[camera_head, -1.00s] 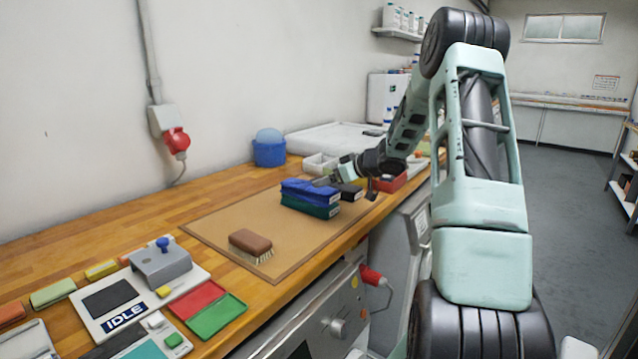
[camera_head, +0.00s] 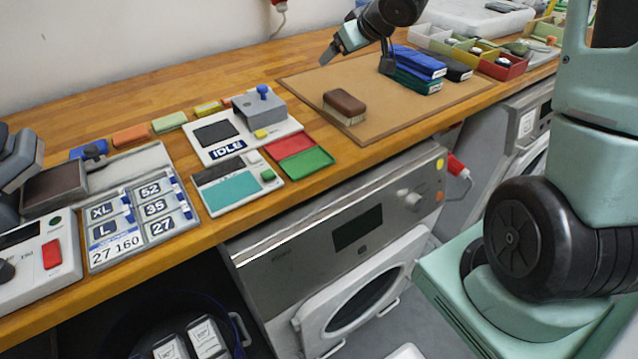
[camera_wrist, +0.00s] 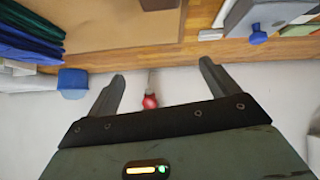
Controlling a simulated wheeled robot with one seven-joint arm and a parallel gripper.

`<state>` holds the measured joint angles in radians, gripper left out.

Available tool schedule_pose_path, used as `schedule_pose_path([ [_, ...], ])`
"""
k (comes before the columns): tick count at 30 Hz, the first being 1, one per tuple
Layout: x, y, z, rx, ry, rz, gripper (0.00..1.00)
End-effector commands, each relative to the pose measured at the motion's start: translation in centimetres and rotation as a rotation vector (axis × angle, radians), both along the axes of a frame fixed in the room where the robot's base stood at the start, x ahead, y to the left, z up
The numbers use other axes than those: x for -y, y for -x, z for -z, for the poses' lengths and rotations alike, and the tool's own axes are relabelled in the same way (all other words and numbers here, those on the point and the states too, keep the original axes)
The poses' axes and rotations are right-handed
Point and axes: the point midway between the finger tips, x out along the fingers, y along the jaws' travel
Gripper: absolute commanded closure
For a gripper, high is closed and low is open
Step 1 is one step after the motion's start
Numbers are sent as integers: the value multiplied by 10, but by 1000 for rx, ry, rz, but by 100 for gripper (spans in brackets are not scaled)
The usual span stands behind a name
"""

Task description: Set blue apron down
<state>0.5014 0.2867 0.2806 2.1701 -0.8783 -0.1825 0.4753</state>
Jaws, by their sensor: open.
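The blue apron (camera_head: 418,62) is a folded blue bundle. It lies on top of a folded green bundle (camera_head: 418,82) on the brown mat (camera_head: 310,88). In the wrist view the blue apron (camera_wrist: 22,50) is at the left edge, beside the green bundle (camera_wrist: 35,20). My gripper (camera_head: 357,60) is above the mat, to the left of the stack in the head view.
A black bundle (camera_head: 457,70) lies right of the stack. A brown brush (camera_head: 345,104) is on the mat. Bins, including a red one (camera_head: 503,66), stand beyond. A grey press device (camera_head: 258,108) and a size panel (camera_head: 140,222) are at the left.

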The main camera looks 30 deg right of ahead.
Motion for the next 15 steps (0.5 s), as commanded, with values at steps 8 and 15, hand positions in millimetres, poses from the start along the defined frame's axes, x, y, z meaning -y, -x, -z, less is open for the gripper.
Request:
schedule_pose_path([
  [8,-195,134,24,-357,82,-187,13],
  [15,-266,292,40,-673,154,-386,13],
])
